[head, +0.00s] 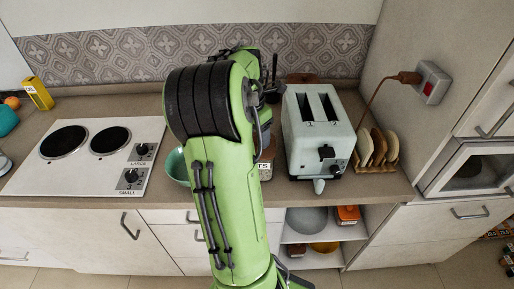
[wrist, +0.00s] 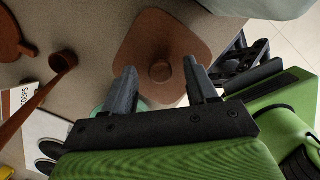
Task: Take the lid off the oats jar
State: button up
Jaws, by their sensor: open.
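The lid (wrist: 188,40) is a reddish-brown rounded square with a round knob (wrist: 160,71) at its middle, seen from above in the wrist view. In the head view the oats jar (head: 265,172) stands on the counter left of the toaster, mostly hidden behind my arm; only part of its label, "TS", shows. My gripper (wrist: 159,66) is open, one finger on each side of the knob in the wrist picture. The fingers look apart from the knob; their height against it is hard to tell. The head view hides the gripper behind my arm.
A pale toaster (head: 318,135) stands close to the jar's right, with a rack (head: 376,166) beyond it. A teal bowl (head: 177,166) is left of my arm, then a two-plate hob (head: 85,177). A wooden scoop (wrist: 62,63) shows at left in the wrist view.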

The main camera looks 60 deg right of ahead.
jog(key=shift+f, duration=0.1)
jog(key=c, duration=1.1)
grip_shut()
